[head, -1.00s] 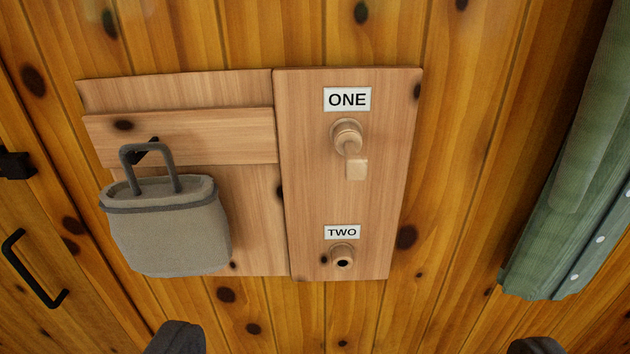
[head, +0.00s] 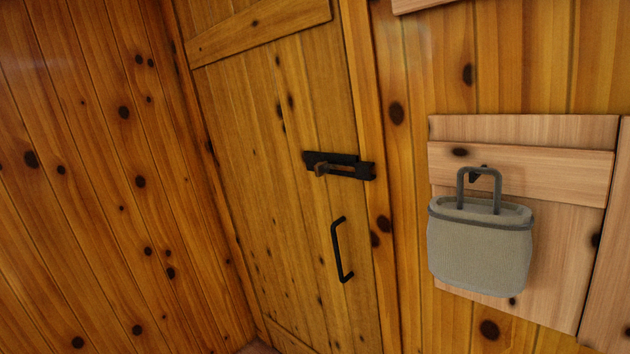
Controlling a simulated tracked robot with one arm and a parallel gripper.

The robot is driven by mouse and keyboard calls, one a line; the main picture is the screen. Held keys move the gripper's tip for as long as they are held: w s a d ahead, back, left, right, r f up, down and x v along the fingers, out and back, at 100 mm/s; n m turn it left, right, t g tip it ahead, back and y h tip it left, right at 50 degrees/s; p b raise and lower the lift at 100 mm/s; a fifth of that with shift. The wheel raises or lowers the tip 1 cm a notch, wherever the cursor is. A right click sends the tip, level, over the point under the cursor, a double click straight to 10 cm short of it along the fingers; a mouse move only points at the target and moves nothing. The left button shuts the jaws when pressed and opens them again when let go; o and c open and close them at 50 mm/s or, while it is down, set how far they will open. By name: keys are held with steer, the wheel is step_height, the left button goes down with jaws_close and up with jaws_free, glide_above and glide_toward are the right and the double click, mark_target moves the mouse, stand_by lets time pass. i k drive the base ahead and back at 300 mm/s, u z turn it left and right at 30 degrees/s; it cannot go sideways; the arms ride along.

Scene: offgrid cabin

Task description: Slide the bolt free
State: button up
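A black slide bolt (head: 340,165) is mounted across the edge of a wooden door (head: 290,120), near the middle of the head view. It has a small brown knob (head: 320,169) at its left end. Its right end reaches toward the door frame. Whether the bolt sits inside its keeper is too small to tell. A black pull handle (head: 340,250) is fixed to the door below the bolt. My gripper is not in this view.
A grey bag (head: 480,250) hangs by its handle from a dark hook on a pale board (head: 560,220), right of the door. A plank wall (head: 110,180) fills the left side. Nothing stands in front of the door in this view.

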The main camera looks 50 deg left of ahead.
mark_target(322, 168)
steer(key=u, duration=0.25)
steer(key=k, duration=0.1)
steer(key=u, duration=0.5)
steer(key=i, duration=0.4)
steer(key=u, duration=0.35)
steer(key=k, duration=1.3)
steer(key=u, duration=0.5)
steer(key=i, duration=0.75)
steer(key=u, duration=0.65)
steer(key=i, duration=0.95)
steer(key=z, duration=0.4)
